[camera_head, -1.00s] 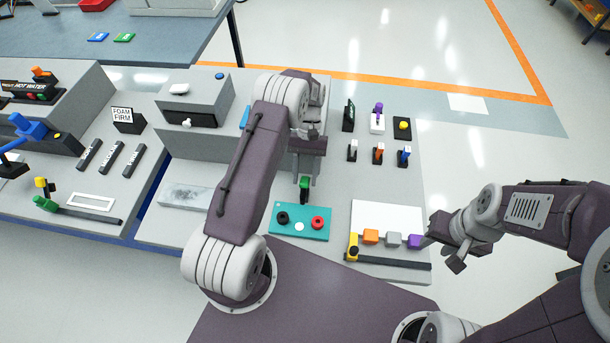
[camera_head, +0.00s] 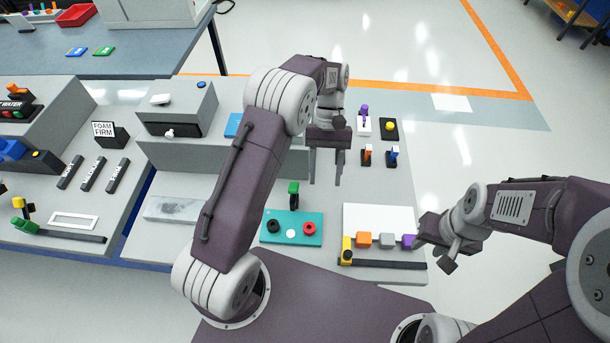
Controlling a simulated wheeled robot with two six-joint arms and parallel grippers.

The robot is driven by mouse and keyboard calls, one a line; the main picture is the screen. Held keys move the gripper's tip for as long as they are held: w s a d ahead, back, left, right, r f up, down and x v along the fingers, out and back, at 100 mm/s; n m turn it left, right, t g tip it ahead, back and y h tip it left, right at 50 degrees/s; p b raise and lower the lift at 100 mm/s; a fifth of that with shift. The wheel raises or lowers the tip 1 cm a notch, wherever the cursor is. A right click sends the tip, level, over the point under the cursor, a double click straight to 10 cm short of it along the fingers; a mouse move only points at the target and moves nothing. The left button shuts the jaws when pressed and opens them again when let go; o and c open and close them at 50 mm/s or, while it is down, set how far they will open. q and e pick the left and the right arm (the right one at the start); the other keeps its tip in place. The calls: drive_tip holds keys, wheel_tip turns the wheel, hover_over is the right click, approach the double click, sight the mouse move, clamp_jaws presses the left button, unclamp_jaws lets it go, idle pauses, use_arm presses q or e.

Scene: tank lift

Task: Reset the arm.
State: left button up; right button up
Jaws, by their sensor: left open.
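My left gripper (camera_head: 326,178) hangs over the middle of the grey console, with its two dark fingers apart and nothing between them. A green-topped lever (camera_head: 293,188) stands just left of and below it, clear of the fingers. My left arm reaches up from the bottom and covers part of the console. My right gripper (camera_head: 436,249) is low at the right, beside the console's right edge. It is close to the purple block (camera_head: 409,241); I cannot tell whether they touch. The spread of its fingers is unclear.
A teal panel (camera_head: 291,239) carries a black and a red knob. Orange and grey blocks stand by a white plate (camera_head: 378,218) and a yellow-handled slider (camera_head: 347,251). Several small levers and switches stand at the right rear. Open floor lies to the right.

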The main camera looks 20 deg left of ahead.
use_arm(q)
drive_tip(key=shift+s+d+r, duration=0.1)
drive_tip(key=shift+d+r, duration=0.6)
drive_tip(key=shift+d, duration=0.35)
drive_tip(key=shift+a, duration=0.1)
